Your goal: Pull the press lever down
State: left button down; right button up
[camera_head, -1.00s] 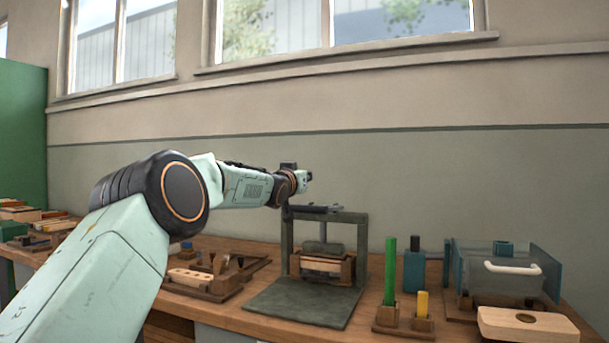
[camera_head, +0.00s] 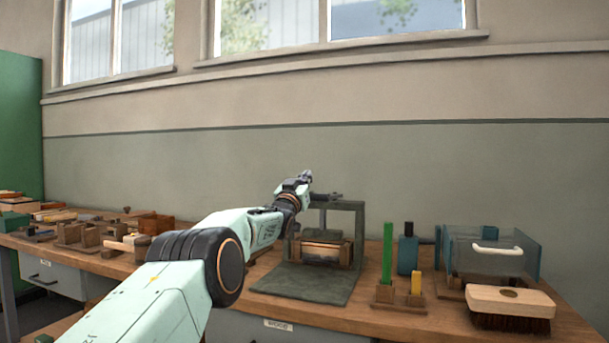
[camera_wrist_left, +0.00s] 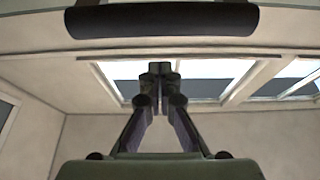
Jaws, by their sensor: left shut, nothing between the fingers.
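The press (camera_head: 357,232) is a dark green-grey frame on a flat base plate on the bench. Its dark lever (camera_head: 326,197) shows at the top of the frame, partly hidden by my left gripper. A wooden block with a brush-like piece (camera_head: 322,252) sits inside the press. My left gripper (camera_head: 307,176) is beside the lever's left end, pointing up and right; I cannot tell whether it touches. In the left wrist view its fingers (camera_wrist_left: 160,72) meet at the tips, empty. A dark rounded bar (camera_wrist_left: 162,18) crosses the top of that view; I cannot tell what it is.
Right of the press stand a green stick (camera_head: 387,255) and a yellow stick (camera_head: 416,283) in wooden holders, a teal bottle-like block (camera_head: 408,252), a clear-sided box (camera_head: 470,250) and a wooden brush (camera_head: 510,300). Wooden trays (camera_head: 85,235) lie left.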

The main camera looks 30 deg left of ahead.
aim_at(316, 195)
pick_arm(q)
jog(key=shift+t, duration=0.7)
jog(key=f, duration=0.3)
jog(key=s+f, duration=0.1)
jog(key=f, duration=0.1)
jog(key=shift+d+f, duration=0.2)
jog(key=shift+d, duration=0.05)
pick_arm(e)
jog(key=shift+s+d+r, duration=0.15)
jog(key=shift+s, duration=0.15)
pick_arm(q)
jog(key=shift+f, duration=0.15)
